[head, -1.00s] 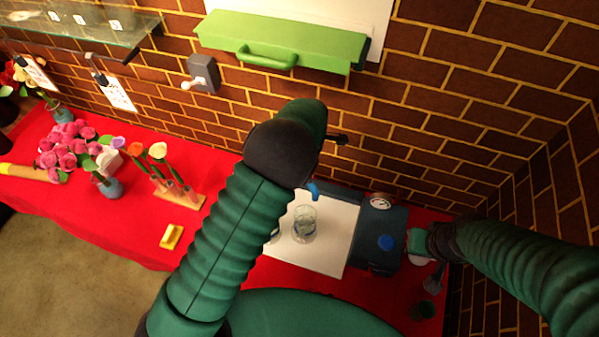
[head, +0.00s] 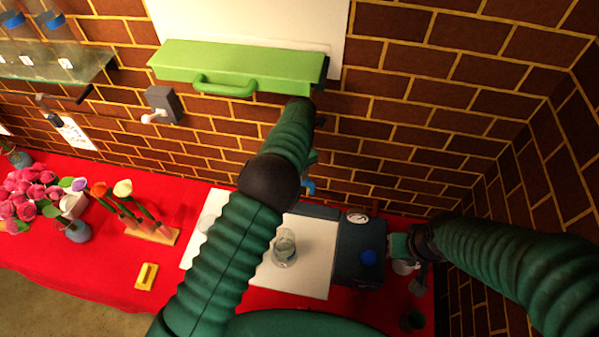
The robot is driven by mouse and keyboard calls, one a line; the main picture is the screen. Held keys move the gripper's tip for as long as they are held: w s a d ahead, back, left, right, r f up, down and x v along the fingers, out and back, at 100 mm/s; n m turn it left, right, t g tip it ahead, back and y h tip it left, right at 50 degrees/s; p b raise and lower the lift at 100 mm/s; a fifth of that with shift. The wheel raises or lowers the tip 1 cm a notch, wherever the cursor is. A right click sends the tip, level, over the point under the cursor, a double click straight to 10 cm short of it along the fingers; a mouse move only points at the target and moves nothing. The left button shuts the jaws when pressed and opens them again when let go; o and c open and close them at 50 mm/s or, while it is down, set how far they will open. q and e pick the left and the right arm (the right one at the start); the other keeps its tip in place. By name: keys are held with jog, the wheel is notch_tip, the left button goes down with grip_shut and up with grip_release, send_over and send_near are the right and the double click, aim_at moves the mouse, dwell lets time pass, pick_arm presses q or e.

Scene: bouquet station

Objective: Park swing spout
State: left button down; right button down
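The blue spout (head: 309,187) shows as a small curved piece just right of my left arm, above the back of a white board (head: 308,275). Its base is hidden behind my arm. My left arm reaches up across the middle, and its gripper is mostly hidden behind the forearm. A small green piece (head: 312,158) beside the forearm, just above the spout, may be part of it. I cannot see whether it touches the spout. My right gripper (head: 399,247) is beside the right side of a dark blue box with a gauge (head: 358,238); its fingers are unclear.
A clear glass (head: 284,249) stands on the white board, close to my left arm. Flowers in a wooden rack (head: 155,233), a yellow block (head: 147,276) and pink roses (head: 25,197) are on the red table at left. A green handled box (head: 235,68) is on the brick wall.

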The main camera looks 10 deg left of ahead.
dwell(0.4)
pick_arm(q)
jog(key=c, duration=1.2)
grip_release()
